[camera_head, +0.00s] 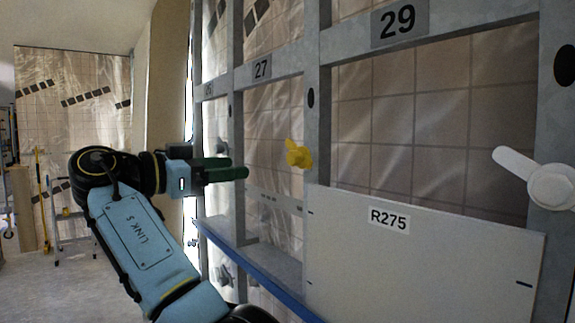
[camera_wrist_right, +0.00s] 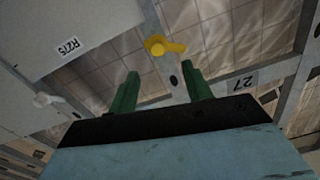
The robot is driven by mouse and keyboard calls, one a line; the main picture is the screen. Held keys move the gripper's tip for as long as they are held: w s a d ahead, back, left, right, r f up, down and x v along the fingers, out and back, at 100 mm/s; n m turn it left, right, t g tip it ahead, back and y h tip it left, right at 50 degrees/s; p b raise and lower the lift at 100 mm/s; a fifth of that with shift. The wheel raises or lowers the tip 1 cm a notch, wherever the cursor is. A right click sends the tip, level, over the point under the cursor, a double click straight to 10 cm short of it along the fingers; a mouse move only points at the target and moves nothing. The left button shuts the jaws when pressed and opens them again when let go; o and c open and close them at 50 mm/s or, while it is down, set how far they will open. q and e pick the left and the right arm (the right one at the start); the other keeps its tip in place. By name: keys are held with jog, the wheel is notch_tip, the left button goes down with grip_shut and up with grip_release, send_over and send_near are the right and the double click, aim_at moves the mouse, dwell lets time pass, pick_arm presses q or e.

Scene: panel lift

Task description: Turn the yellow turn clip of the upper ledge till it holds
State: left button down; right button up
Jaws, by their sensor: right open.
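The yellow turn clip (camera_head: 298,153) sits on a grey upright, just above the upper left corner of the white panel marked R275 (camera_head: 350,255). Its short arm points up and left in the head view, away from the panel, and does not overlap it. My right gripper (camera_head: 237,168) is open and empty, left of the clip and apart from it. In the right wrist view the clip (camera_wrist_right: 158,46) shows beyond the two green fingers (camera_wrist_right: 160,74), with the panel (camera_wrist_right: 90,25) to the left. My left gripper is not in view.
A white turn clip (camera_head: 552,187) sits on the right upright, its arm pointing up and left. A blue-edged ledge (camera_head: 250,262) runs along the frame below my right gripper. Number plates 27 (camera_head: 262,68) and 29 (camera_head: 399,22) mark the crossbar. A ladder (camera_head: 70,225) stands far left.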

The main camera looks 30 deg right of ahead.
aim_at(290, 159)
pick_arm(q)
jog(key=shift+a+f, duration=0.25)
pick_arm(e)
jog(key=shift+m, duration=0.3)
jog(key=d, duration=0.8)
jog(key=d+r, duration=0.1)
jog(key=d, duration=0.4)
jog(key=shift+w+d, duration=0.1)
jog(key=shift+w, duration=0.1)
jog(key=shift+c, duration=0.3)
jog(key=c, duration=0.9)
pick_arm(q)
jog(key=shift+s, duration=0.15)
